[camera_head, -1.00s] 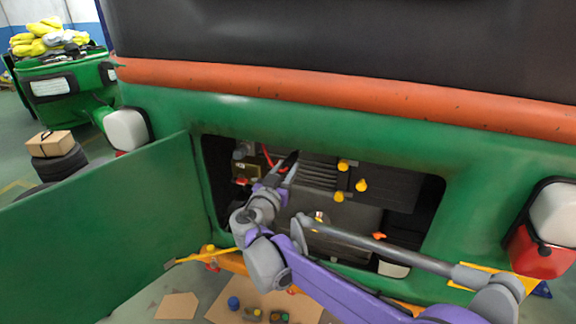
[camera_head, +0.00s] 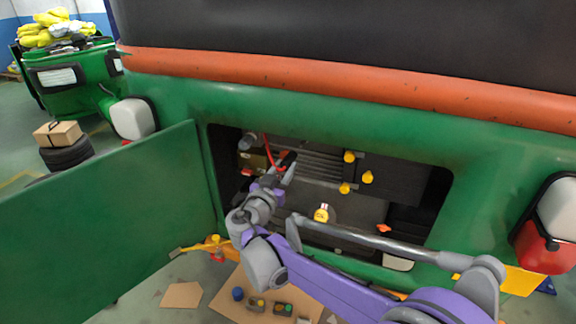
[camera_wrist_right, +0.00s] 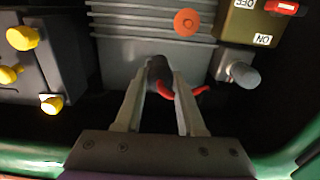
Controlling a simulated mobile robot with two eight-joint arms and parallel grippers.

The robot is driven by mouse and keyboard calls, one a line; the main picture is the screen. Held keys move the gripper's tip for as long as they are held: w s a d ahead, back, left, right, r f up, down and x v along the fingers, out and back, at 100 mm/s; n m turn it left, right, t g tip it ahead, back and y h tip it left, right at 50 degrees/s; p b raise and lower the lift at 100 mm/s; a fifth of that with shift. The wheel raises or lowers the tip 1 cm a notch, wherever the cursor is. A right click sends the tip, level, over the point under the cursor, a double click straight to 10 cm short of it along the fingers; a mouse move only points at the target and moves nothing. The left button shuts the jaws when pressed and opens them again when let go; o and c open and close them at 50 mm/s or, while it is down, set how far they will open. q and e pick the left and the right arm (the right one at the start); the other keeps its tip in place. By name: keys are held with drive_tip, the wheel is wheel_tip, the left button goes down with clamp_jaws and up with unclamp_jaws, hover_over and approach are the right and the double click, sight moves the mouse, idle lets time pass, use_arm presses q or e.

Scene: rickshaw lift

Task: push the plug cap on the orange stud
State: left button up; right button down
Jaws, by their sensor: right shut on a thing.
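My right gripper (camera_head: 285,172) is inside the open bay, and it also shows in the right wrist view (camera_wrist_right: 165,85). It is shut on the dark plug cap (camera_wrist_right: 160,72), from which a red cable leads off. The orange stud (camera_wrist_right: 187,21) is a round disc on the grey finned block (camera_wrist_right: 135,50). The cap is apart from the stud in the right wrist view, below it and a little left. The stud is hidden behind my gripper in the head view. My left gripper is not in view.
A switch box (camera_wrist_right: 248,28) with a red switch stands beside the block. Several yellow caps (camera_head: 349,157) are on the dark unit at right. The green door (camera_head: 110,220) hangs open at left. A board with small parts (camera_head: 270,305) lies below the bay.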

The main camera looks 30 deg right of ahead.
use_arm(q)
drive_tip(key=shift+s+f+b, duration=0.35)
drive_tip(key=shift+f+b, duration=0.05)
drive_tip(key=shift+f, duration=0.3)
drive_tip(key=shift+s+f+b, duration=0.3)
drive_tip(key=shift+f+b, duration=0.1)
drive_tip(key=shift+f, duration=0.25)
use_arm(e)
drive_tip(key=w+a+f, duration=0.2)
drive_tip(key=a+f, duration=0.2)
drive_tip(key=f, duration=0.1)
drive_tip(key=shift+w+f, duration=0.15)
drive_tip(key=shift+f, duration=0.25)
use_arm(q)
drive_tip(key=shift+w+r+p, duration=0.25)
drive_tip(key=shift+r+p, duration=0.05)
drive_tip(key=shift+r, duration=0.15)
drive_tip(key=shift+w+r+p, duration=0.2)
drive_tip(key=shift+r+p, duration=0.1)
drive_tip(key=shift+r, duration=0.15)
use_arm(e)
drive_tip(key=x, duration=0.6)
idle(1.3)
